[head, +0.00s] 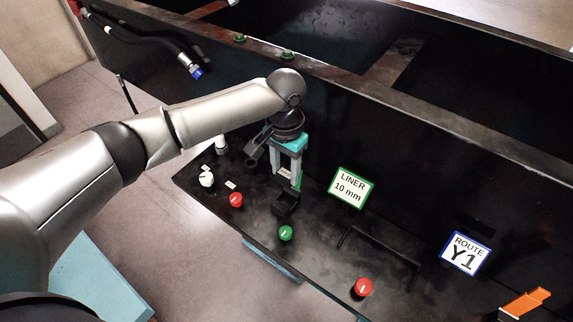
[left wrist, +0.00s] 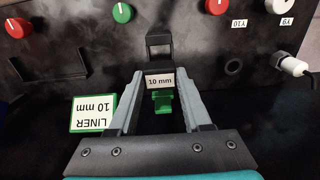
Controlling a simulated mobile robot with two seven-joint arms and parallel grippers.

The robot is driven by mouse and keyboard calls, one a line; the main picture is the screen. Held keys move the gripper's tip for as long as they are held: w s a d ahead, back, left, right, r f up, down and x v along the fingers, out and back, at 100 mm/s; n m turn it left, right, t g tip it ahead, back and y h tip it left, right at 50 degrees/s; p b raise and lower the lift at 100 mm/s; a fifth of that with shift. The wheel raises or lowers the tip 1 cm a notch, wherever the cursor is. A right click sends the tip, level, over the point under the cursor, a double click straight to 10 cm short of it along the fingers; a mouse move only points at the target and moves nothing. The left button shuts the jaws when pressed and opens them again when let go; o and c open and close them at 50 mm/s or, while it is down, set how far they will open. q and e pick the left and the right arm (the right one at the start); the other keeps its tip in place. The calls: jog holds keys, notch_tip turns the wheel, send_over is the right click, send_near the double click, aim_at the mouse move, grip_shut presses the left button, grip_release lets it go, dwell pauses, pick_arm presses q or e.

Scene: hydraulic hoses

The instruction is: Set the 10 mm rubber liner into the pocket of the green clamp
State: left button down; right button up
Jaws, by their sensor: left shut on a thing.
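My left gripper (head: 288,183) points down above the black panel, beside the liner sign. In the left wrist view its fingers (left wrist: 160,78) are shut on the 10 mm rubber liner, at a piece with a white "10 mm" label (left wrist: 161,81). A green part (left wrist: 162,101) shows between the fingers, and a bit of green (head: 299,181) shows beside them in the head view. I cannot tell whether it belongs to the liner. A black open holder (head: 285,204) is just in front of the fingertips. I cannot make out the green clamp for certain. My right gripper is not in view.
The "LINER 10 mm" sign (head: 351,188) stands to the right of the gripper. Red knobs (head: 236,200), a green knob (head: 285,233) and a black bracket (head: 380,255) stick out. A "ROUTE Y1" sign (head: 465,253) and an orange part (head: 527,303) are farther right.

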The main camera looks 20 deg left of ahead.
aim_at(285, 185)
pick_arm(q)
jog(key=shift+f, duration=0.55)
jog(key=shift+f+b, duration=1.2)
jog(key=shift+f, duration=1.1)
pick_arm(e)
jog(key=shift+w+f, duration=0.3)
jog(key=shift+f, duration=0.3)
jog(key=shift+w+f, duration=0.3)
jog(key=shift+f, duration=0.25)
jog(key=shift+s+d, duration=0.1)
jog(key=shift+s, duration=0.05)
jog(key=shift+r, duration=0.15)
pick_arm(q)
jog(key=shift+p, duration=0.55)
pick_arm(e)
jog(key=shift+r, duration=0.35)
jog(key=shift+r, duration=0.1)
pick_arm(q)
jog(key=shift+p, duration=0.45)
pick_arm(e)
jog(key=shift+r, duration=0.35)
